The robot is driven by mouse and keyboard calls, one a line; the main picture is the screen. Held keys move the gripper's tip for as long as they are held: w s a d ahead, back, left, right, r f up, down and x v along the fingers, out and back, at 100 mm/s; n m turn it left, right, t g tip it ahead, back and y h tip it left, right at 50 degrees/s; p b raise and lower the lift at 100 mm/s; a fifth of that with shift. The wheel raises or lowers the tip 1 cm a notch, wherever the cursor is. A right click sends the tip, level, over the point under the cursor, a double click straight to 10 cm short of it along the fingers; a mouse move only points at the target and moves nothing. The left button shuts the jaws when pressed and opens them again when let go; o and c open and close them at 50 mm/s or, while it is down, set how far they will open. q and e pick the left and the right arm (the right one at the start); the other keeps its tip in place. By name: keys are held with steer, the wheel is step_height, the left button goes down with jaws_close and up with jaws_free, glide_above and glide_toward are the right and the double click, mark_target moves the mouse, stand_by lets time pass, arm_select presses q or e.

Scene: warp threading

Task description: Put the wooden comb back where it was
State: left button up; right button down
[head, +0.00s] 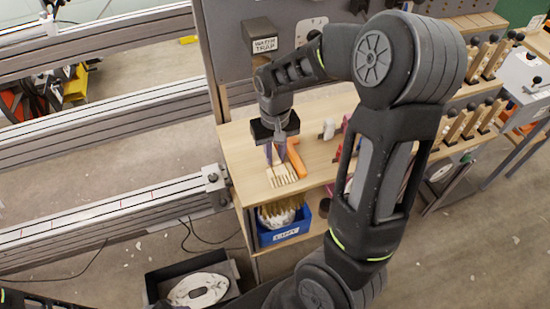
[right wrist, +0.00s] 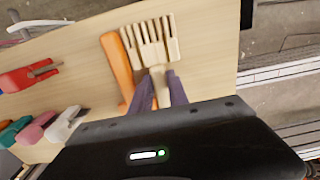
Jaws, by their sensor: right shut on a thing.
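The wooden comb (head: 283,178) is pale, with several teeth, and lies at or just above the front left part of the wooden bench top (head: 240,150). In the right wrist view the comb (right wrist: 151,42) has its teeth pointing away from my gripper. My right gripper (head: 276,158) points down with its purple fingers on either side of the comb's handle, shut on it. In the right wrist view the fingers (right wrist: 158,92) flank the handle. I cannot tell whether the comb touches the bench. My left gripper is not in view.
An orange-handled tool (head: 296,160) lies right beside the comb. Small red and white tools (head: 329,129) lie further right. A blue bin (head: 284,231) sits on the shelf below. A metal frame (head: 110,213) stands left of the bench. Bare bench top shows behind the comb.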

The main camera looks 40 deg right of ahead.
mark_target(275, 156)
steer(key=shift+r, duration=0.15)
step_height(275, 156, up, 10)
stand_by(0.7)
stand_by(0.8)
steer(key=w+a+f+n+p, duration=0.1)
steer(key=w+a+f+n, duration=0.2)
steer(key=w+a, duration=0.9)
steer(key=a+f, duration=0.1)
steer(key=a, duration=0.2)
steer(key=shift+w+a+n, duration=0.2)
steer(key=shift+a+n, duration=0.2)
